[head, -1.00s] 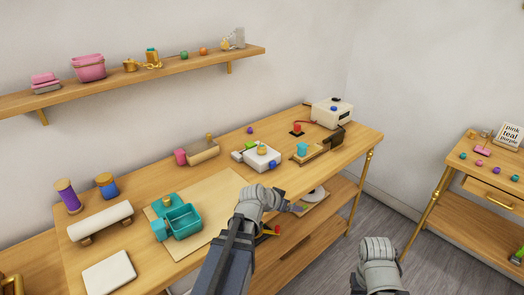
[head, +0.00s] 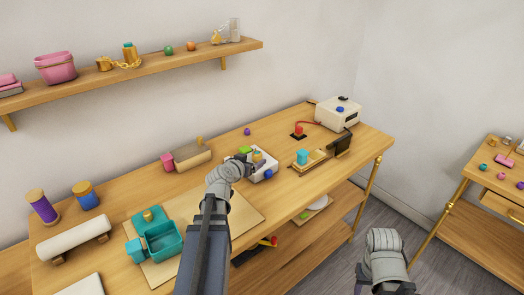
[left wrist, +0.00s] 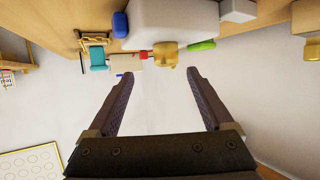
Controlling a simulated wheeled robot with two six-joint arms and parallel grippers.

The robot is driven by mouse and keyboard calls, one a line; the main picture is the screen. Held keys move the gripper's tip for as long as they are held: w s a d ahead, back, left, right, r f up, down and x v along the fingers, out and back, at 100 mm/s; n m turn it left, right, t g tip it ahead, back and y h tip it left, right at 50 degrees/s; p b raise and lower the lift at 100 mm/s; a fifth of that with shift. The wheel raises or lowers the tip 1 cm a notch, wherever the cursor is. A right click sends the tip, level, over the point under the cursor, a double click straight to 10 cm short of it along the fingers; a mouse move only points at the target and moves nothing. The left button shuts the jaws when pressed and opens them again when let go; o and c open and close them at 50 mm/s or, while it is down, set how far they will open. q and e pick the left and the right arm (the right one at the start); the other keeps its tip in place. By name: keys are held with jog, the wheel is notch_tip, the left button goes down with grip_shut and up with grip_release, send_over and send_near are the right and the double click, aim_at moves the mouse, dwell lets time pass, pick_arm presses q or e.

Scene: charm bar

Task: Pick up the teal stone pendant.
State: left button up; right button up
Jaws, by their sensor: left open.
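Several teal pieces show in the head view, and I cannot tell for sure which is the teal stone pendant. A small teal stone (head: 483,167) lies on the side table at the right edge. A teal block (head: 302,157) stands on a wooden holder on the workbench; it also shows in the left wrist view (left wrist: 97,58). My left gripper (head: 238,165) is over the workbench beside a white device (head: 264,172). In the left wrist view its fingers (left wrist: 152,98) are open with nothing between them. My right arm's grey end (head: 385,250) is low at right; its fingers are not visible.
A teal tray (head: 164,244) sits on a pale mat at left. A wall shelf (head: 190,57) runs above.

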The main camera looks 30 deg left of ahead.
aim_at(256, 154)
pick_arm(q)
jog(key=shift+w+a+r, duration=0.1)
jog(key=shift+w+a, duration=0.05)
jog(key=shift+w, duration=0.45)
jog(key=shift+b+x, duration=0.55)
jog(key=shift+x, duration=0.45)
jog(key=w+f+b, duration=0.1)
jog(key=w+a+f+b, duration=0.1)
jog(key=w, duration=0.1)
jog(key=shift+w+a+f, duration=0.1)
jog(key=shift+w+a, duration=0.1)
jog(key=shift+w, duration=0.15)
jog(key=shift+w+f, duration=0.1)
jog(key=shift+w, duration=0.35)
jog(key=shift+s, duration=0.1)
grip_shut()
